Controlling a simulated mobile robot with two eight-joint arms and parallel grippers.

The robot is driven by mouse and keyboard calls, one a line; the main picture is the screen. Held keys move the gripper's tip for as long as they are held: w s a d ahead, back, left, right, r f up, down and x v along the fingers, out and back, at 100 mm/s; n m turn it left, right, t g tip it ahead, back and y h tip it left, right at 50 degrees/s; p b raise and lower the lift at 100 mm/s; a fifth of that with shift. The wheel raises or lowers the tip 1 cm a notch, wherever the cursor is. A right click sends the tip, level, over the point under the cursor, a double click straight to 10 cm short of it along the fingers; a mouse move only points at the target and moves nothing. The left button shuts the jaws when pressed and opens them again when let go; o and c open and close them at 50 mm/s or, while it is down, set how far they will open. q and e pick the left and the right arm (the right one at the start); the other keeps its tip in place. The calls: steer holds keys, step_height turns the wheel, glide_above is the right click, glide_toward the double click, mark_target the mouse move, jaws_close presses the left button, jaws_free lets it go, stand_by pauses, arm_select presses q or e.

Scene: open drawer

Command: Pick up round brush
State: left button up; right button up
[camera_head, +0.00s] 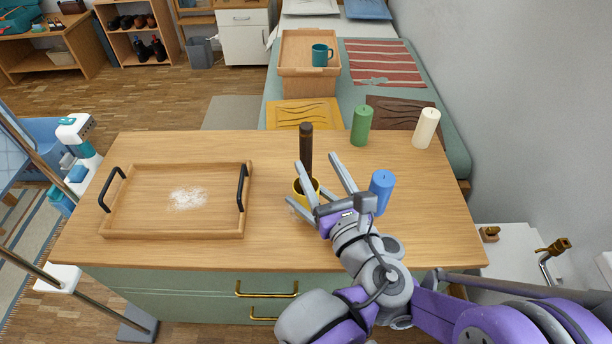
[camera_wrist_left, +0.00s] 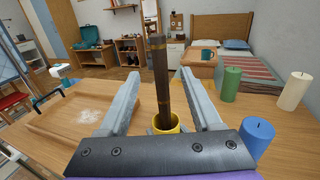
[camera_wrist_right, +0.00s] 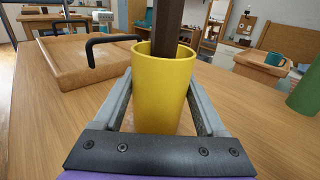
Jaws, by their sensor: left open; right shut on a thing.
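A dark brush (camera_head: 306,147) with gold bands stands handle up in a yellow cup (camera_head: 299,190) on the wooden counter. Its lower end is hidden inside the cup. My left gripper (camera_head: 317,160) is open above the cup. In the left wrist view the brush (camera_wrist_left: 160,75) rises between its spread fingers, with gaps on both sides. My right gripper (camera_wrist_right: 160,95) is shut on the yellow cup (camera_wrist_right: 162,90), one finger on each side. In the head view my right gripper is mostly hidden behind the left one.
A blue candle (camera_head: 382,190) stands close to the right of my left gripper. Green (camera_head: 361,126) and cream (camera_head: 426,128) candles stand farther back. A wooden tray (camera_head: 130,227) with black handles and white powder lies to the left. Free counter lies between tray and cup.

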mark_target(308, 157)
arm_select(q)
step_height(308, 157, down, 3)
steer(key=shift+w+f, duration=0.1)
steer(key=shift+f, duration=0.1)
steer(key=shift+x, duration=0.75)
steer(key=shift+r+x, duration=0.2)
steer(key=shift+x, duration=2.75)
jaws_close()
